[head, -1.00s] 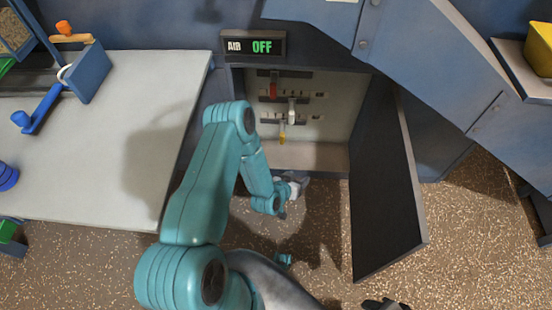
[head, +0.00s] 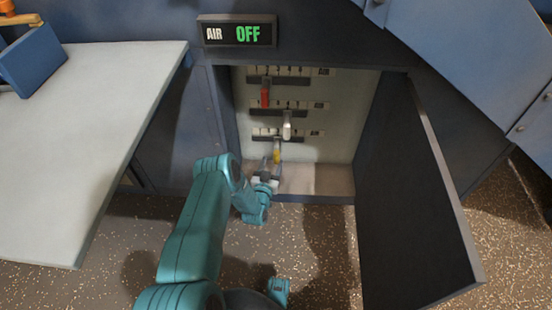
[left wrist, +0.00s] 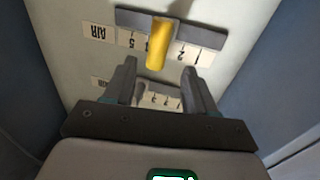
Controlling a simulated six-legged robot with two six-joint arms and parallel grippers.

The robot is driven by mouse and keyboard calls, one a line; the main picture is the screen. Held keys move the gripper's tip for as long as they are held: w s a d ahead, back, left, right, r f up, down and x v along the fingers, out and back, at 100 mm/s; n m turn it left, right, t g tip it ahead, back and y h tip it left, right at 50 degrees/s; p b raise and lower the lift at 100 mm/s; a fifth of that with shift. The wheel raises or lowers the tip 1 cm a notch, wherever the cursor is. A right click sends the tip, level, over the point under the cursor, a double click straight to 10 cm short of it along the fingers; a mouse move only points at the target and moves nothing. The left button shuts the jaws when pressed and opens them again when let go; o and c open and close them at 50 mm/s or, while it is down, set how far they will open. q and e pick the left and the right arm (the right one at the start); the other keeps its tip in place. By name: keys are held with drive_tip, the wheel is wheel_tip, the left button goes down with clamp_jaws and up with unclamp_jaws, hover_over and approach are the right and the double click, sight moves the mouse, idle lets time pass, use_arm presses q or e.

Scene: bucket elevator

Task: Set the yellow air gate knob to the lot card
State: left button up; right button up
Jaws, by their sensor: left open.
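The yellow air gate knob (head: 277,155) sits on the lowest of three slotted scales inside the open cabinet. In the left wrist view the yellow knob (left wrist: 157,45) sticks out of its dark slot, between the printed 2 and 5 on the scale strip (left wrist: 130,40). My left gripper (head: 270,171) is just below the yellow knob in the head view. In the left wrist view my left gripper (left wrist: 158,72) is open, its fingers on either side of the knob's line and short of it. No lot card can be made out. My right gripper is out of view.
A red knob (head: 265,96) and a white knob (head: 287,126) sit on the scales above. The open cabinet door (head: 415,190) stands on the right. A display (head: 237,33) reads AIR OFF. A pale table (head: 90,130) is on the left.

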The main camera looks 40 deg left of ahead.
use_arm(q)
drive_tip(key=b+x, duration=0.1)
drive_tip(key=x, duration=0.3)
drive_tip(key=shift+w+f+b, duration=0.1)
drive_tip(key=shift+w+b, duration=0.2)
drive_tip(key=shift+b, duration=0.05)
drive_tip(key=shift+w+a, duration=0.35)
drive_tip(key=shift+w, duration=0.1)
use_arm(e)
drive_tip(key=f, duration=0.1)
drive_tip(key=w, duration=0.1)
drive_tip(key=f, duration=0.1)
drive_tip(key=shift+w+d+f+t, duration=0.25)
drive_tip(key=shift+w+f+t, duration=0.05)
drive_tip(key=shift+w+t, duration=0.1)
use_arm(q)
clamp_jaws()
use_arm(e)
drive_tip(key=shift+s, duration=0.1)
